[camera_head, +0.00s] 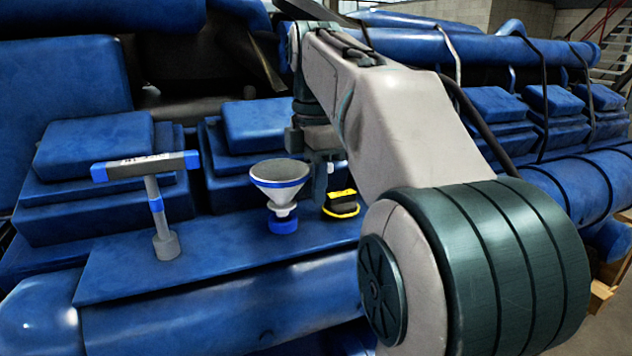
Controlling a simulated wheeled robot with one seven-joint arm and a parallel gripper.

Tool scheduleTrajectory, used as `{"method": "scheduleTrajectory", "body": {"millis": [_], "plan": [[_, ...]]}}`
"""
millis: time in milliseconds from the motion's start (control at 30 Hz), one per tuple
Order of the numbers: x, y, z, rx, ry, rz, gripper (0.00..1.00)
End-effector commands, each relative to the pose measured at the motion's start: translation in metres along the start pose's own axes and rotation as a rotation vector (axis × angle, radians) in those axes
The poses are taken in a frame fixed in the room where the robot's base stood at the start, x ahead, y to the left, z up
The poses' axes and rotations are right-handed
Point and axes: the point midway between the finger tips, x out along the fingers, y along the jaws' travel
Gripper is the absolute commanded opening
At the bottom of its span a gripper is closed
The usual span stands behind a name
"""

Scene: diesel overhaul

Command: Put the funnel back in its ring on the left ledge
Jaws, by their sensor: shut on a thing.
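The funnel (279,181) is a pale grey cone with a blue rim band, upright with its mouth up. My gripper (317,188) points down at the funnel's right side and is shut on it, at the rim as far as I can see; the exact grip is partly hidden. Directly under the funnel, a blue ring (284,226) stands on the blue ledge (225,246). The spout is in line with the ring. I cannot tell whether it sits inside the ring or just above it.
A grey T-handled tool (161,208) with blue bands stands upright on the ledge to the left. A black and yellow cap (341,205) sits close to the right of my gripper. Blue engine blocks (262,127) rise behind. The ledge between tool and ring is clear.

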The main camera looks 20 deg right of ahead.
Motion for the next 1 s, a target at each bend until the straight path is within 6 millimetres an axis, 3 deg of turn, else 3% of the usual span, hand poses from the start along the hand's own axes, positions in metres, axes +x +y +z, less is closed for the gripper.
{"method": "scheduleTrajectory", "body": {"millis": [833,867,900,933,1000], "plan": [[0.025,0.000,0.000,0.000,0.000,-0.001,0.00],[0.023,0.000,0.000,0.000,0.000,0.000,0.24],[0.023,0.000,0.000,0.000,0.000,0.000,0.35],[0.023,0.000,0.000,0.000,0.000,0.000,0.41],[0.023,0.000,0.000,0.000,0.000,0.000,0.41]]}}
